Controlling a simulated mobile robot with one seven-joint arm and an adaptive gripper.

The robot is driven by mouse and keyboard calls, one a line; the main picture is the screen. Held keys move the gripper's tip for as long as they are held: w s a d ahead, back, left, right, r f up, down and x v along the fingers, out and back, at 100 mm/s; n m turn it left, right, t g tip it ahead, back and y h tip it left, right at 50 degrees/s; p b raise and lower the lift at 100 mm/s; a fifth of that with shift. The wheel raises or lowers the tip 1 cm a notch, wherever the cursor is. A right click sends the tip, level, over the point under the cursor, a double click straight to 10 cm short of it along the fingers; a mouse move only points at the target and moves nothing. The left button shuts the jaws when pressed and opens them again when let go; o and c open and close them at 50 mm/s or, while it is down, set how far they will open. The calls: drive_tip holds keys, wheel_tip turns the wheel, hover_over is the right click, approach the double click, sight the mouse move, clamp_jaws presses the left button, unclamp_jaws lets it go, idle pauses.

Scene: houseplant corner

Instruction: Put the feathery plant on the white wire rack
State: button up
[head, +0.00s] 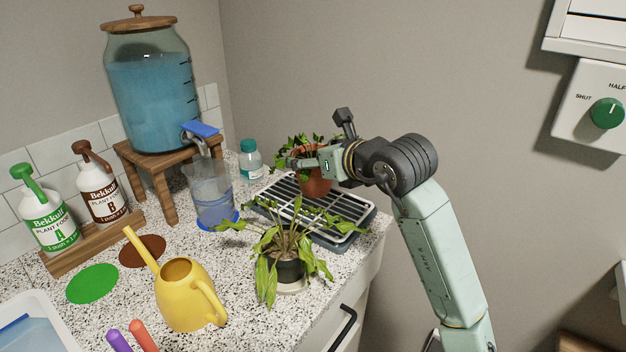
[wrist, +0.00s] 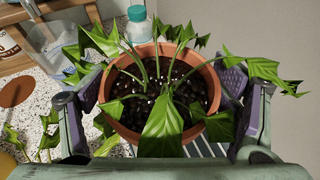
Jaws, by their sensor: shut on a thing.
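My gripper (head: 302,163) is shut on a terracotta pot (head: 316,183) that holds a plant with pointed, lobed green leaves (wrist: 163,128). In the wrist view the pot (wrist: 125,130) is upright between the two finger pads, with dark soil inside. The pot is over the far part of the white wire rack (head: 345,226); I cannot tell whether it touches the bars. A second plant (head: 270,240), with long drooping green leaves, stands in a dark pot (head: 291,270) in front of the rack. Neither plant looks clearly feathery.
A pale saucer (head: 291,288) is under the dark pot. A yellow watering can (head: 182,295), a measuring jug (head: 212,195) and a teal-capped bottle (head: 250,162) stand on the speckled counter. A water dispenser (head: 150,100) stands on a wooden stool at the back left.

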sight(317, 181)
drive_tip(key=shift+f+p, duration=0.55)
drive_tip(key=shift+f, duration=2.3)
drive_tip(key=shift+f, duration=0.15)
drive_tip(key=o, duration=1.9)
drive_tip(key=shift+r, duration=0.2)
drive_tip(key=shift+s+d, duration=0.15)
drive_tip(key=shift+s, duration=0.1)
drive_tip(key=b+v, duration=0.4)
drive_tip(key=v, duration=0.7)
drive_tip(key=shift+s+d+r+b, duration=0.1)
drive_tip(key=shift+s+b, duration=0.05)
drive_tip(key=shift+b, duration=0.15)
